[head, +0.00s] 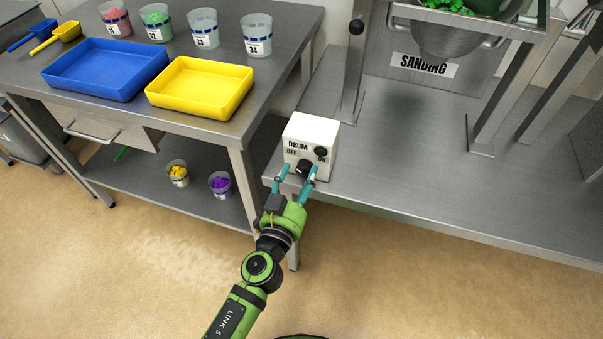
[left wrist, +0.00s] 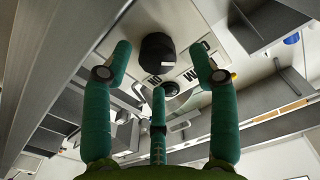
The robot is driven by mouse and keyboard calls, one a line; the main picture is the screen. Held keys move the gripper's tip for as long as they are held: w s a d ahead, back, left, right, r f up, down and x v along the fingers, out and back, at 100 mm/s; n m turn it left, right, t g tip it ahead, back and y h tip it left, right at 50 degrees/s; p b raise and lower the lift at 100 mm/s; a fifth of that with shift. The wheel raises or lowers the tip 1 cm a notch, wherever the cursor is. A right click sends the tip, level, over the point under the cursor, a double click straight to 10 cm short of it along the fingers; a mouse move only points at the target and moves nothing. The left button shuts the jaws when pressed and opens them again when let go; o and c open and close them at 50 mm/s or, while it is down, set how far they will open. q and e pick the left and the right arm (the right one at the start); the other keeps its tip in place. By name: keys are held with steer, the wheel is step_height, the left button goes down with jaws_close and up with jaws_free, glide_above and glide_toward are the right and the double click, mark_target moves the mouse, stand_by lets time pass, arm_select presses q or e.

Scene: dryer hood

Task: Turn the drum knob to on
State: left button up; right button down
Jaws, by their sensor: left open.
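The drum knob (head: 304,166) is a black cylinder low on the front of a white box (head: 315,130) labelled DRUM, OFF and ON. The knob also shows in the left wrist view (left wrist: 157,50). A smaller round black part (head: 320,151) sits above ON. My left gripper (head: 298,171) is open in front of the box, its teal fingers on either side of the knob. In the left wrist view my left gripper (left wrist: 160,62) has gaps between the knob and its side fingers. Which way the knob points cannot be told. My right gripper is not in view.
The box stands at the left front corner of a grey metal platform (head: 440,180) with steel legs and a SANDING sign (head: 428,65). A metal table (head: 265,100) at left holds a blue tray (head: 70,88), a yellow tray (head: 165,104) and several cups.

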arm_select(q)
steer(key=shift+w+d, duration=0.15)
steer(key=shift+w, duration=0.3)
steer(key=c, duration=1.1)
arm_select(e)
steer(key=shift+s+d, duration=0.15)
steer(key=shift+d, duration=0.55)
arm_select(q)
steer(key=shift+r+m, duration=0.1)
steer(key=shift+m, duration=0.3)
steer(key=m, duration=0.3)
steer(key=shift+d+m+b, duration=0.1)
steer(key=shift+m+b, duration=0.2)
steer(key=shift+b, duration=0.1)
steer(key=shift+c, duration=0.2)
steer(key=m, duration=0.4)
steer(key=shift+m, duration=0.3)
steer(key=m, duration=0.4)
steer(key=shift+d+m+b, duration=0.15)
steer(key=shift+m+b, duration=0.15)
steer(key=shift+s+m, duration=0.1)
steer(key=shift+m, duration=2.1)
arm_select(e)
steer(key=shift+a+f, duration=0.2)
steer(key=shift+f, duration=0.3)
arm_select(q)
steer(key=shift+f, duration=0.25)
